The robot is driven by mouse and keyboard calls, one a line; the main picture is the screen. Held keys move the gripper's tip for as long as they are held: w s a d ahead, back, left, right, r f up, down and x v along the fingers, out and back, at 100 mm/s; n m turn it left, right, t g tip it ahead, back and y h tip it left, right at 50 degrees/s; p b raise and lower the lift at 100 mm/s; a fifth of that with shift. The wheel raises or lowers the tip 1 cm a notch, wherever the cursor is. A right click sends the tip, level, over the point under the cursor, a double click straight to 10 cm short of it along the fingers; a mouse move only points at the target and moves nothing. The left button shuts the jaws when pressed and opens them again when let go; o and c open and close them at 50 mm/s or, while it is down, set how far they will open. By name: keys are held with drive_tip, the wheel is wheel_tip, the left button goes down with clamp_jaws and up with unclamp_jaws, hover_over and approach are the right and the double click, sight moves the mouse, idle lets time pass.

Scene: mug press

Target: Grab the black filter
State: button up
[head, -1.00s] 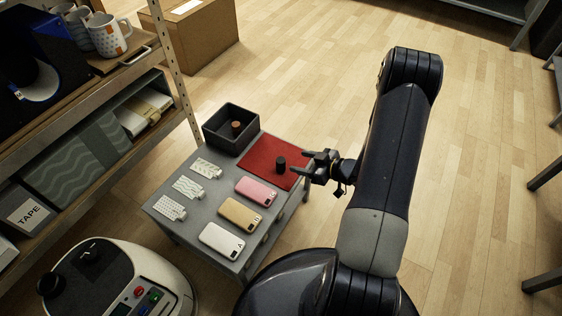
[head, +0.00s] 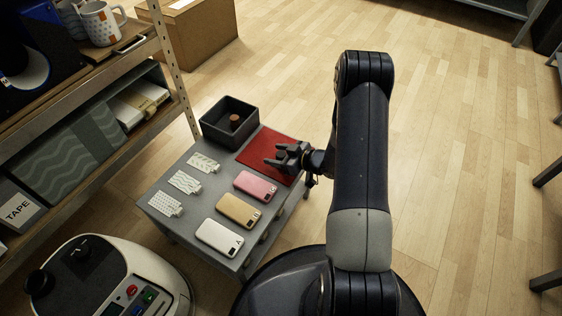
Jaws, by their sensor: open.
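A red mat (head: 257,147) lies at the far right of the small grey table. My gripper (head: 276,154) is over this mat, reaching in from the right, with its fingers apart and pointing left. The black filter, a small dark cylinder that stood on the mat in the earlier view, cannot be told apart from the dark gripper now. It appears hidden behind or between the fingers, and I cannot tell whether they touch it.
Several phone cases and patterned pieces lie on the grey table (head: 203,208). A metal shelf (head: 172,68) stands close on the left.

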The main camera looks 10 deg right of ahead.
drive_tip(key=shift+w+a, duration=0.1)
drive_tip(key=c, duration=1.1)
